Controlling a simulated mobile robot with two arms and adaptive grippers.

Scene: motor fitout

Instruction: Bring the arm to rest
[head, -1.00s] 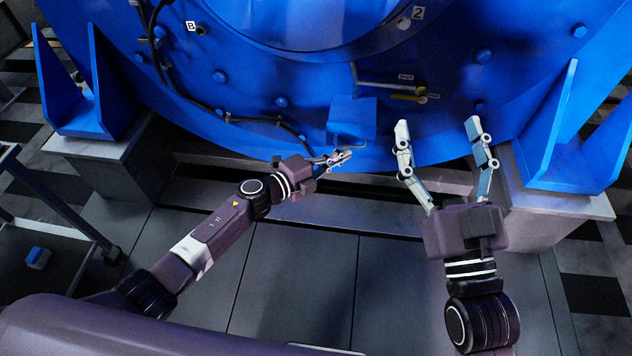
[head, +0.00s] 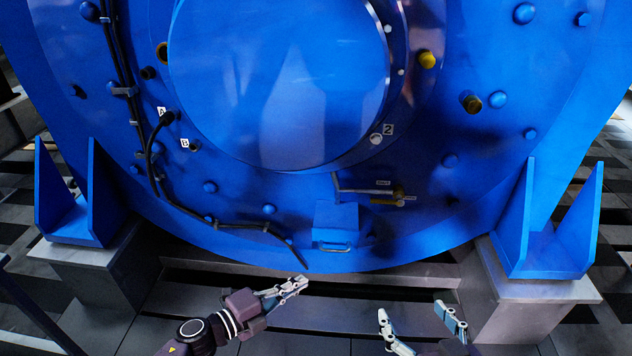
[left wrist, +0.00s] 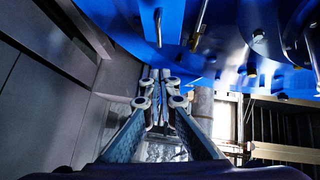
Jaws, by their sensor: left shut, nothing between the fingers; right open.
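My left gripper (head: 293,287) is in the lower middle of the head view, in front of the lower edge of the blue motor housing (head: 290,215). Its fingers are together with nothing between them. In the left wrist view its fingers (left wrist: 158,85) run close together up the middle, apart from the blue surface above. My right gripper (head: 415,315) is at the bottom of the head view, to the right of the left one. Its two fingers stand wide apart and hold nothing. Its arm is mostly cut off by the frame edge.
A blue box with a handle (head: 336,225) sits low on the housing. A black cable (head: 160,185) runs down from the plug by label A. Blue brackets stand on grey blocks at left (head: 90,265) and right (head: 515,290). Grey beams cross below the housing.

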